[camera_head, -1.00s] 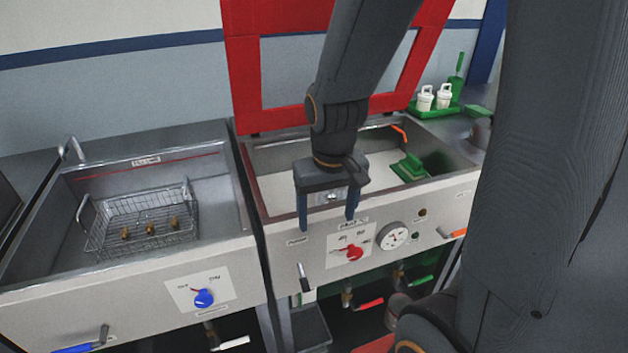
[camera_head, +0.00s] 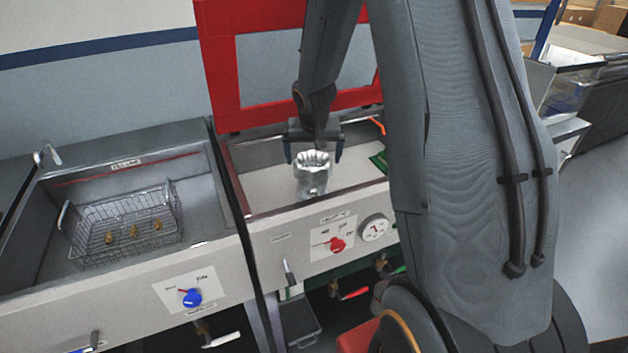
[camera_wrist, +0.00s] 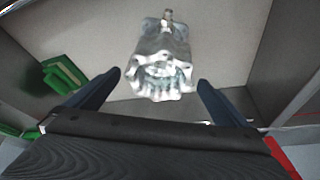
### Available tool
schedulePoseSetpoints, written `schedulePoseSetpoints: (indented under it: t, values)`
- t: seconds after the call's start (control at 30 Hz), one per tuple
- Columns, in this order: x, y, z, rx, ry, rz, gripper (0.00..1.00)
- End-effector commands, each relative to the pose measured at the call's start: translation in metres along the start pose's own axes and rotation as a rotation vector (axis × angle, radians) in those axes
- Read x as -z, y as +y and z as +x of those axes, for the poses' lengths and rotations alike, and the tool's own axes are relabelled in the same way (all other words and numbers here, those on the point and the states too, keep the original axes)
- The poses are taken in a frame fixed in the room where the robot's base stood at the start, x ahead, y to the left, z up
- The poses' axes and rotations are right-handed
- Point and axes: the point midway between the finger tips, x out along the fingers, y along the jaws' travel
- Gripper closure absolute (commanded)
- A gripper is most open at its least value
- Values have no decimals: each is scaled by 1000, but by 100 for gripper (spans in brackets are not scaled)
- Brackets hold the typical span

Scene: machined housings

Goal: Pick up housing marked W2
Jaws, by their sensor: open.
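A silvery machined housing (camera_head: 313,174) stands in the right-hand tank, the one with the red-framed lid. In the wrist view the housing (camera_wrist: 163,62) shows a ribbed, toothed side towards me and a small fitting at its far end. No W2 mark can be read on it. My gripper (camera_head: 314,158) is open, just above and behind the housing in the head view. In the wrist view the housing lies ahead of and between the two dark fingertips (camera_wrist: 160,80), and I see no contact. The jaws are empty.
The tank's raised red lid frame (camera_head: 222,75) stands behind my arm. A green object (camera_wrist: 65,75) lies in the tank at the left of the wrist view. The left tank holds a wire basket (camera_head: 122,225) with several brass parts. A red knob (camera_head: 337,244) is on the front panel.

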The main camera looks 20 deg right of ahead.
Motion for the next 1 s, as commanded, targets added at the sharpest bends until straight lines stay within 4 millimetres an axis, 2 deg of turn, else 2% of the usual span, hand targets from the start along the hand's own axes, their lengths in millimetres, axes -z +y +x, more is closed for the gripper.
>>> schedulePoseSetpoints:
  t: [0.33,0.67,0.77,1.0]
  values:
    - [-4,0,40,-1,-2,-2,0]
    - [-3,0,46,0,-1,-1,0]
    - [-3,0,46,0,-1,-1,14]
    - [-3,0,46,0,-1,-1,54]
